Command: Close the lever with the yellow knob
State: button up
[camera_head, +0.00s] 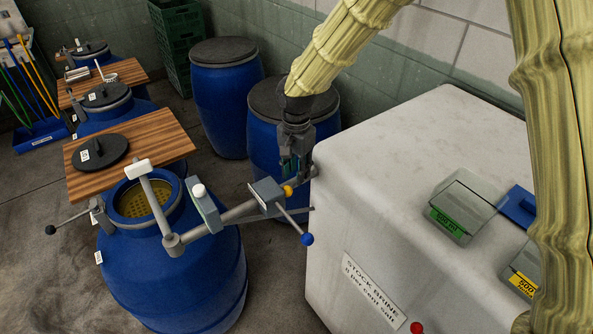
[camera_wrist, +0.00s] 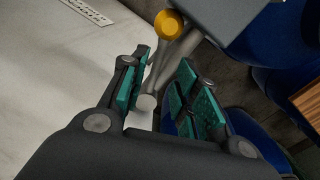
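The yellow knob (camera_head: 288,190) sits beside a grey box on the metal arm that reaches right from the blue drum. It also shows at the top of the wrist view (camera_wrist: 169,24). My gripper (camera_head: 291,168) points down just above and beside the knob, near the white cabinet's corner. In the wrist view my gripper (camera_wrist: 163,65) has its green-padded fingers apart. A grey bar with a round end (camera_wrist: 146,102) shows between them, below the knob; I cannot tell whether the fingers touch it. The knob lies beyond the fingertips.
The white cabinet (camera_head: 375,200) stands close to my gripper's right. A lever with a blue knob (camera_head: 307,239) is just below; a black-knobbed lever (camera_head: 50,230) is at left. The open blue drum (camera_head: 175,280) and a wooden board (camera_head: 165,145) are left. Another drum (camera_head: 262,140) is behind.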

jog(key=shift+s+f, duration=0.1)
jog(key=shift+f, duration=0.1)
jog(key=shift+s+f, duration=0.2)
jog(key=shift+s, duration=0.4)
jog(key=shift+w+f, duration=0.4)
jog(key=shift+f, duration=0.05)
jog(key=shift+s+r, duration=0.15)
jog(key=shift+c, duration=1)
grip_shut()
